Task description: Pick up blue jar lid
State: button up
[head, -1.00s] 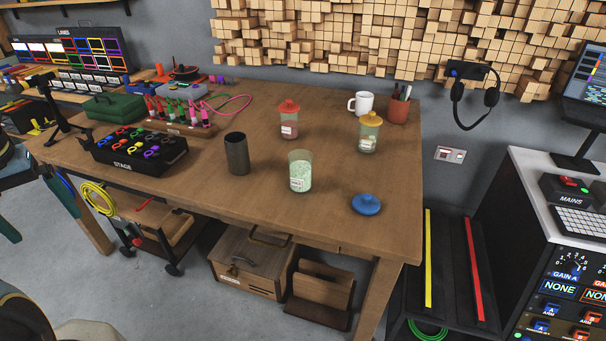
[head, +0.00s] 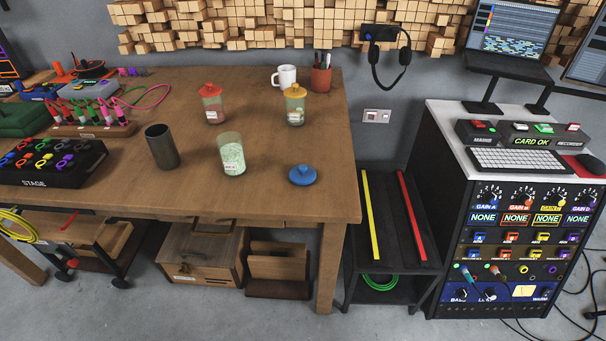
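The blue jar lid (head: 302,175) lies on the wooden table (head: 270,205) near its right front corner, with its round knob on top. An open glass jar (head: 232,155) with pale green contents and a label stands to its left, without a lid. My gripper is not in view.
A jar with a red lid (head: 211,103), a jar with a yellow lid (head: 295,104), a white mug (head: 285,76) and a pen pot (head: 321,78) stand behind. A dark cylinder (head: 162,146) stands left. The table around the blue lid is clear. A black rack (head: 395,225) stands right of the table.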

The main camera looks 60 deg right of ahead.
aim_at(301, 175)
jog(key=k+l, duration=0.15)
jog(key=l, duration=0.2)
jog(key=k+l, duration=0.15)
jog(key=l, duration=0.15)
jog(key=k+l, duration=0.15)
jog(key=l, duration=0.2)
jog(key=k+l, duration=0.15)
jog(key=l, duration=0.2)
jog(key=k+l, duration=0.15)
jog(key=l, duration=0.15)
